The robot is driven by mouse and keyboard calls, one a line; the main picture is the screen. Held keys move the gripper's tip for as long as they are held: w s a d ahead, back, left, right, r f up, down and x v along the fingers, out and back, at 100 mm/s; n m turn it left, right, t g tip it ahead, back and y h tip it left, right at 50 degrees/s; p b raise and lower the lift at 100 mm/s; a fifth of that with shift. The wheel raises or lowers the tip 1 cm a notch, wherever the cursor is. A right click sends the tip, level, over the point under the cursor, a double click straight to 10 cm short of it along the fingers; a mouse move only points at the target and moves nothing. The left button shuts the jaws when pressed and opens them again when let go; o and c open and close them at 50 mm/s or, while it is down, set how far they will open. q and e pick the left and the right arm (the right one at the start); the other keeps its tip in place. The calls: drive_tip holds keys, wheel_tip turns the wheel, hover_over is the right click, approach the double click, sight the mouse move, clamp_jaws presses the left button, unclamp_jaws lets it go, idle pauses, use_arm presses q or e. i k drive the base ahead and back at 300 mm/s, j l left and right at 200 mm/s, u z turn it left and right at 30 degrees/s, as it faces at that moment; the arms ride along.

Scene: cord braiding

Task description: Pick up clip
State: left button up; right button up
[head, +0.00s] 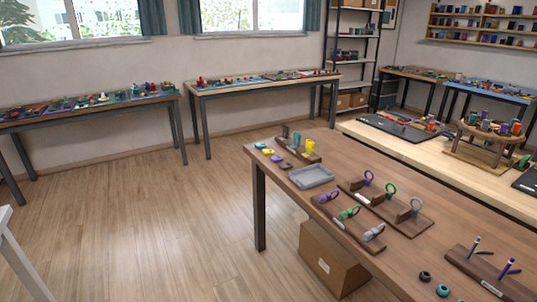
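Small coloured pieces that may be clips lie at the far left end of the near wooden table (350,172). They include a teal piece (259,145), a yellow piece (267,151), a purple piece (276,158) and a dark piece (286,165). Beside them a low wooden stand holds upright grey (285,131), blue-grey (296,139) and yellow (309,146) pieces. I cannot tell for certain which thing is the clip. Neither of my grippers is in the head view.
A grey tray (311,185) sits right of the small pieces. Wooden boards with purple (368,177), green (390,188) and grey (415,205) loops follow. A cardboard box (328,262) stands under the table. Open floor (185,210) lies left. A pale table (430,152) stands behind.

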sight(266, 152)
drive_tip(key=z, duration=0.55)
drive_tip(key=i+j+z, duration=0.1)
drive_tip(key=z, duration=0.25)
drive_tip(key=i+j+z, duration=0.1)
drive_tip(key=j+z, duration=0.25)
drive_tip(key=i+j+z, duration=0.1)
drive_tip(key=z, duration=0.3)
drive_tip(key=j+z, duration=0.5)
drive_tip(key=j, duration=0.5)
drive_tip(key=j+z, duration=0.1)
drive_tip(key=j, duration=0.6)
drive_tip(key=j+z, duration=0.1)
drive_tip(key=j, duration=0.55)
drive_tip(key=k+j+z, duration=0.1)
drive_tip(key=j, duration=0.55)
